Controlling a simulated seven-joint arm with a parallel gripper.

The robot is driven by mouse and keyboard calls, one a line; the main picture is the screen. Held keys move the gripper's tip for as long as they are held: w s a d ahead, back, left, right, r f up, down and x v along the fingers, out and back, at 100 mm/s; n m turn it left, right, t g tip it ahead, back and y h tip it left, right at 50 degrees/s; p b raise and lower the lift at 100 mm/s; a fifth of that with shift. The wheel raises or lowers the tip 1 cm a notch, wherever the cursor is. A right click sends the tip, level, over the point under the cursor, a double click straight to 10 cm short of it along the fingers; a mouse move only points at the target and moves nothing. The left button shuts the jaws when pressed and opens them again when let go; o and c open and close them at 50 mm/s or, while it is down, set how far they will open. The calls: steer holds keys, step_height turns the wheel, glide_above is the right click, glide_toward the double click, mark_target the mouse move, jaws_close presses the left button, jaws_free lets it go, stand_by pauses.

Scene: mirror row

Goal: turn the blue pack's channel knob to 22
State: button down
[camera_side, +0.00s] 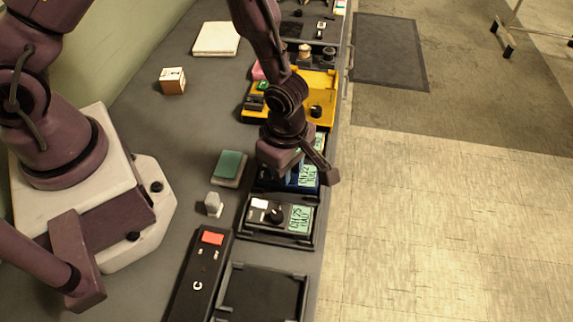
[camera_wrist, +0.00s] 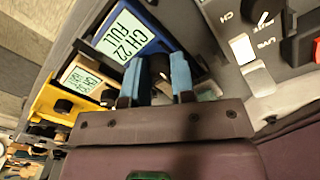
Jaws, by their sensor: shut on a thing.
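In the side view the blue pack (camera_side: 303,186) lies mostly under my gripper (camera_side: 297,165). In the wrist view my gripper (camera_wrist: 158,72) has its two blue fingertips down at the pack's face, shut on the dark channel knob (camera_wrist: 160,66) between them. Most of the knob and its pointer are hidden by the fingers.
A black pack (camera_side: 249,228) with display "CH 25" stands on the near side. A yellow pack (camera_side: 318,88) stands beyond. A teal-topped block (camera_side: 229,166) and a small white piece (camera_side: 213,204) lie left of the row. The table's right edge is close.

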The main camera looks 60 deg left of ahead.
steer(key=shift+n, duration=1.1)
steer(key=c, duration=0.9)
jaws_free()
steer(key=shift+c, duration=0.2)
steer(key=shift+r, duration=0.1)
step_height(320, 180, up, 13)
